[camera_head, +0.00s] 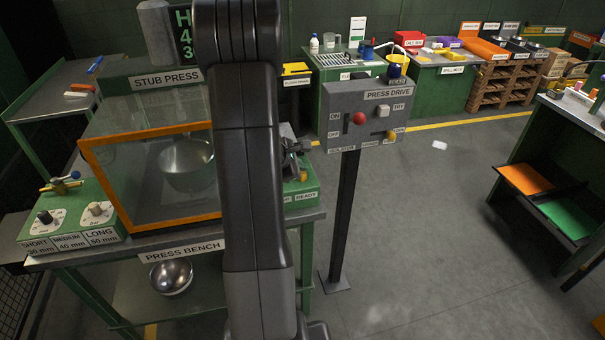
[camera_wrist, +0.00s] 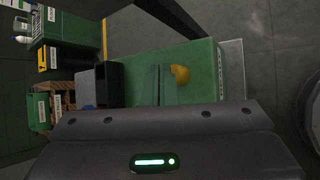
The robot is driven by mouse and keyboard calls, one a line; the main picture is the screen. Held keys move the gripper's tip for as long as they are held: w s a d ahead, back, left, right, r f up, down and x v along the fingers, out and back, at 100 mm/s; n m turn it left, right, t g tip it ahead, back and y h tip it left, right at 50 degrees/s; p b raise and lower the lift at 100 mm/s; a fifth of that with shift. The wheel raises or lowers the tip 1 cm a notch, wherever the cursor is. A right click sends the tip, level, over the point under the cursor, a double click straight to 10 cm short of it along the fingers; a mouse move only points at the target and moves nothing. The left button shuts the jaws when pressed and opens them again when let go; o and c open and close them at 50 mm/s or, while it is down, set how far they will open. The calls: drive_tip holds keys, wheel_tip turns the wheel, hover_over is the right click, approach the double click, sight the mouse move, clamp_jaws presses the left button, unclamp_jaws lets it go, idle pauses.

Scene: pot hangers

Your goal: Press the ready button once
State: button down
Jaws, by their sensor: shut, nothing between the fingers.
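The READY label (camera_head: 306,197) is on the front of a green box (camera_head: 312,183) at the right end of the press bench. A small yellow button (camera_head: 303,176) shows on this box, partly hidden by my arm. In the wrist view a round yellow button (camera_wrist: 181,74) sits on a green surface (camera_wrist: 200,60). My gripper's shut, empty fingers (camera_wrist: 159,86) are just left of it in that view. I cannot tell whether they touch it. In the head view my gripper (camera_head: 291,150) is dark and mostly hidden behind my arm, above the green box.
The PRESS DRIVE panel (camera_head: 363,112) stands on a post right of the bench, with a red knob and a white button. The STUB PRESS enclosure (camera_head: 110,140) with an orange frame is at left, a metal bowl (camera_head: 187,163) inside. Floor at right is mostly clear.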

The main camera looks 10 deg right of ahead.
drive_tip(key=shift+f+b, duration=0.55)
drive_tip(key=shift+b, duration=0.25)
idle(0.6)
drive_tip(key=shift+r, duration=0.15)
drive_tip(key=shift+r+p, duration=0.65)
drive_tip(key=shift+r, duration=0.2)
drive_tip(key=shift+r+p, duration=1.75)
drive_tip(key=shift+r, duration=0.8)
drive_tip(key=shift+f, duration=0.2)
drive_tip(key=shift+f+b, duration=0.55)
drive_tip(key=shift+f, duration=0.65)
drive_tip(key=shift+r+p, duration=0.15)
drive_tip(key=shift+p, duration=0.75)
